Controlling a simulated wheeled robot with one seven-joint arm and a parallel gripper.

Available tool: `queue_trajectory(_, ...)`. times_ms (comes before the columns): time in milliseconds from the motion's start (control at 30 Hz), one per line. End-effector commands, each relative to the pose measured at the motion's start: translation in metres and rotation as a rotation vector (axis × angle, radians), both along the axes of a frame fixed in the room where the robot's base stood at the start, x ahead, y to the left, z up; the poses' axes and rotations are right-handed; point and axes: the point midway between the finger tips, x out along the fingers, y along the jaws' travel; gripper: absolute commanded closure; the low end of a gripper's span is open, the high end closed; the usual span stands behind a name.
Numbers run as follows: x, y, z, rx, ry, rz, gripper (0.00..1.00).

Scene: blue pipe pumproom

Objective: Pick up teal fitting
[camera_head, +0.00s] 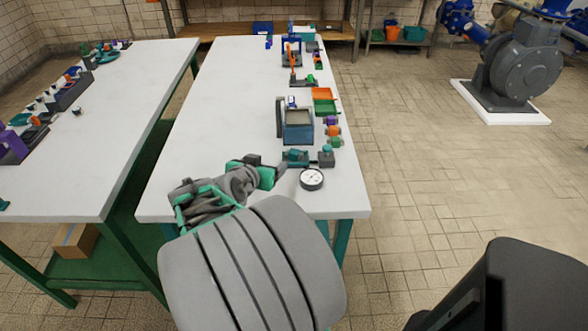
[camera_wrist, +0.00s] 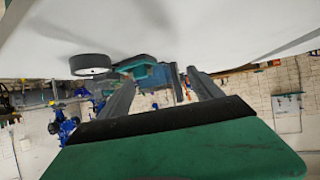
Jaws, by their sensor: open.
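A teal fitting (camera_head: 295,155) lies on the white right-hand table near its front right part, beside a small grey block (camera_head: 326,158) with a teal top. My gripper (camera_head: 270,167) is low over the table, just left of the fitting. In the wrist view, which looks upside down, my gripper (camera_wrist: 162,86) has its two grey fingers spread. The teal fitting also shows there (camera_wrist: 150,74), beyond and between the fingertips. I cannot tell whether a finger touches it. Nothing is seen held.
A round gauge (camera_head: 312,179) lies close in front of the fitting. A blue-grey box (camera_head: 298,128) stands behind it, with small coloured parts (camera_head: 333,130) to its right. The left part of this white table (camera_head: 205,115) is clear.

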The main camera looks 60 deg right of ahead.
Motion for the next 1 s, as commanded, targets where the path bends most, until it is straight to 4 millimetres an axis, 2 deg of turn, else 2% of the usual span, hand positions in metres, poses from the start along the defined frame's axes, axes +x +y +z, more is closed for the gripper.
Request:
queue_trajectory(33, -0.018, -0.016, -0.006, -0.051, -0.010, -0.051, 0.25)
queue_trajectory(100, -0.029, -0.029, -0.003, -0.093, -0.019, -0.084, 0.25)
queue_trajectory(267, -0.030, -0.050, -0.007, -0.099, -0.020, -0.086, 0.25)
queue_trajectory(533, -0.032, -0.090, -0.026, -0.097, -0.020, -0.082, 0.25)
queue_trajectory(800, -0.030, -0.096, -0.028, -0.097, -0.022, -0.076, 0.25)
queue_trajectory(1000, -0.030, -0.096, -0.028, -0.097, -0.022, -0.076, 0.41)
